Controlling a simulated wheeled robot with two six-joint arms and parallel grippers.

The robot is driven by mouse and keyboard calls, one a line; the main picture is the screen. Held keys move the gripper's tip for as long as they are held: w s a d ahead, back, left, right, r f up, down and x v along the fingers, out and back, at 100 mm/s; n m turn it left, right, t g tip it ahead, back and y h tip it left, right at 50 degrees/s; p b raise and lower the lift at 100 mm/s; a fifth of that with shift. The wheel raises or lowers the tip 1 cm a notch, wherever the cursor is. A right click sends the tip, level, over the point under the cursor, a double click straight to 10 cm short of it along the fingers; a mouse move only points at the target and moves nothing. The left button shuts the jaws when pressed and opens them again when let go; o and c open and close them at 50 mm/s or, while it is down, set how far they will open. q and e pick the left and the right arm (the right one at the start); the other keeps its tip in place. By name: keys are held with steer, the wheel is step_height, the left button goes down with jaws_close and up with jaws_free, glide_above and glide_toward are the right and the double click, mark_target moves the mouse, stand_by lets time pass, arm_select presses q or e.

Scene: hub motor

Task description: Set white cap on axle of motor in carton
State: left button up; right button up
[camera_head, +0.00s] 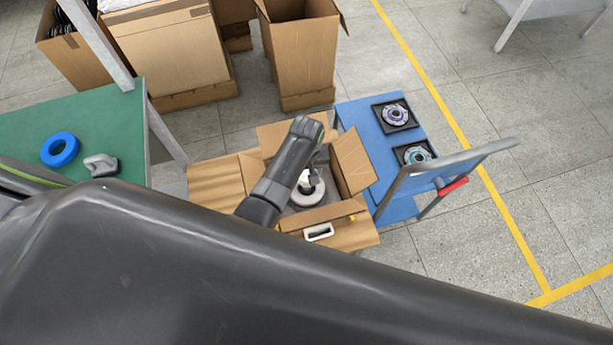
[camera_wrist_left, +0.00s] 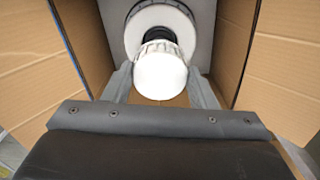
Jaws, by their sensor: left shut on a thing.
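The open carton (camera_head: 352,165) stands in the middle of the head view with its flaps spread. The motor (camera_head: 312,196) lies inside it, partly hidden by my left arm. My left gripper (camera_wrist_left: 160,88) reaches down into the carton and is shut on the white cap (camera_wrist_left: 160,77), with a finger on either side. In the left wrist view the motor (camera_wrist_left: 176,18) shows as a pale disc behind the cap. A dark axle part (camera_wrist_left: 155,37) shows between disc and cap; whether the cap touches it I cannot tell. My right gripper is not in view.
A green table (camera_head: 100,120) at left bears a blue ring (camera_head: 60,149) and a grey tool (camera_head: 101,165). A blue cart (camera_head: 362,120) at right bears two motor parts in black trays (camera_head: 395,115). Cardboard boxes (camera_head: 300,50) stand behind. Carton walls and flaps are close around the gripper.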

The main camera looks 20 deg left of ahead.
mark_target(306, 173)
arm_select(q)
step_height(306, 173, down, 4)
steer(key=shift+r, duration=0.1)
stand_by(0.4)
steer(key=shift+f+b, duration=0.3)
steer(key=o, duration=0.9)
steer(key=shift+r, duration=0.1)
steer(key=shift+o, duration=0.2)
steer(key=shift+r, duration=0.4)
step_height(306, 173, up, 12)
steer(key=shift+f+p, duration=0.25)
steer(key=shift+p, duration=0.3)
